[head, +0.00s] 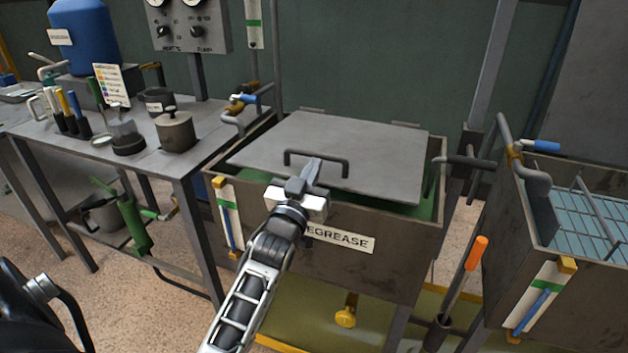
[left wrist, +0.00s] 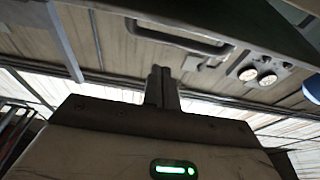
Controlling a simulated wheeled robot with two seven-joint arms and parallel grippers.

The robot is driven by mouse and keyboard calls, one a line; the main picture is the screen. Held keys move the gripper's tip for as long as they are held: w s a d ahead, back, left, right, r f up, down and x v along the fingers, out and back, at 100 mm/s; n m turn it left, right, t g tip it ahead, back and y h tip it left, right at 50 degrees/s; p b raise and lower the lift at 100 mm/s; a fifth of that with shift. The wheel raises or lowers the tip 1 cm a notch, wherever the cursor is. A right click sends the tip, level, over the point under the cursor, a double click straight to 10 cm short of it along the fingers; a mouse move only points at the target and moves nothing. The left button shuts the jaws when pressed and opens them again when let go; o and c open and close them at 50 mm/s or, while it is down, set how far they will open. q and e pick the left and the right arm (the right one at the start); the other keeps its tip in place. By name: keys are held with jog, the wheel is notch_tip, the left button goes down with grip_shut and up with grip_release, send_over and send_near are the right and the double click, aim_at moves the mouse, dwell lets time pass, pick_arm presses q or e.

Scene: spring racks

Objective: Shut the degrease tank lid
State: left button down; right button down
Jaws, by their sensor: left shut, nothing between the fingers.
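The degrease tank (head: 400,263) is a dark box with a partly covered "DEGREASE" label. Its flat grey lid (head: 385,150) spans most of the opening and looks a little raised at the front. Green shows below its front and right edges. A dark bar handle (head: 335,158) stands near the lid's front edge; it also shows in the left wrist view (left wrist: 175,32). My left gripper (head: 313,172) is shut and empty at the lid's front, overlapping the handle in the picture; contact cannot be told. Its closed fingers (left wrist: 161,82) show in the wrist view. My right gripper is not in view.
A bench (head: 190,168) with pots and tools stands left of the tank. A second tank (head: 535,225) with a rack stands at the right. Pipes with blue-handled valves (head: 243,99) rise beside both tanks. A gauge panel (head: 188,25) stands behind.

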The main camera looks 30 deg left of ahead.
pick_arm(q)
jog(key=shift+w+f, duration=0.2)
jog(key=shift+f, duration=0.75)
jog(key=shift+w+f, duration=0.15)
jog(key=shift+f, duration=0.8)
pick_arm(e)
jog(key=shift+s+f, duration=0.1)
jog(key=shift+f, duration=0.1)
